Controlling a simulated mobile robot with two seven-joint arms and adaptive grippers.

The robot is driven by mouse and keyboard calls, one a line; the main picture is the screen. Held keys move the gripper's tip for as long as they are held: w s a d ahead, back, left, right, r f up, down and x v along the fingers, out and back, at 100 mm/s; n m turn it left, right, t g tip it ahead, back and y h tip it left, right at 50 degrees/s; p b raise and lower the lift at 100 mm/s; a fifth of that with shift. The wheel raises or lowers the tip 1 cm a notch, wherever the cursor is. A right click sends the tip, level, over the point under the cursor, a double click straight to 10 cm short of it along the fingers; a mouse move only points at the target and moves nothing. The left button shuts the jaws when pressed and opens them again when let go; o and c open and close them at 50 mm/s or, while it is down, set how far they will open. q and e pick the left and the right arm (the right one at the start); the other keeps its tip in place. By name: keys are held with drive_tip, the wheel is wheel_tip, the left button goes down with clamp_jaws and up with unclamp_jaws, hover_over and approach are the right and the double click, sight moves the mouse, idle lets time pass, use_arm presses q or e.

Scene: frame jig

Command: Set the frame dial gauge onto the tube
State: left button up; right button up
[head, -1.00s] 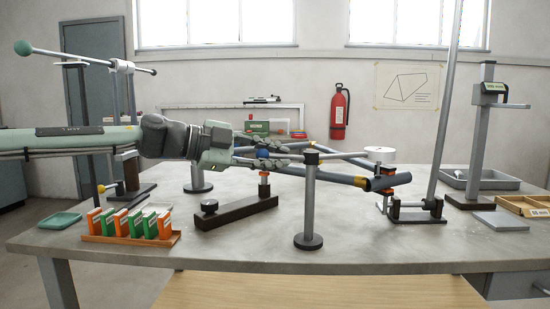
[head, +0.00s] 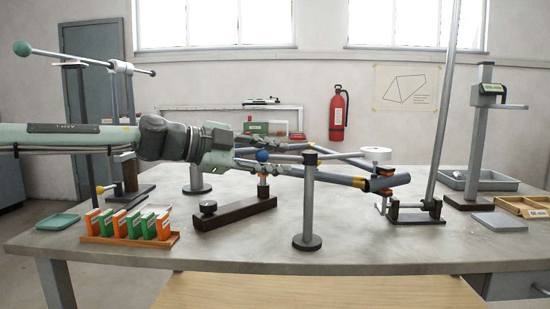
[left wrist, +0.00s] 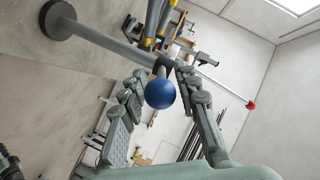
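The dial gauge shows in the head view as a white round dial (head: 376,153) at the right end of a thin grey bar, with a blue ball (head: 262,156) towards the left. It lies over the dark frame tube (head: 335,179), whose right end is a short cross tube. Contact between gauge and tube cannot be told. My left gripper (head: 285,156) has its fingers apart, one above and one below the blue ball. In the left wrist view the blue ball (left wrist: 160,93) sits between the spread fingers, apparently clear of both.
A grey post (head: 308,205) stands before the frame. A leaning rod (head: 445,100) and a height stand (head: 482,135) are at the right. A rack of orange and green boxes (head: 130,238) is front left. The table's front middle is clear.

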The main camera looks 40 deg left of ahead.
use_arm(q)
drive_tip(key=v, duration=1.2)
idle(0.3)
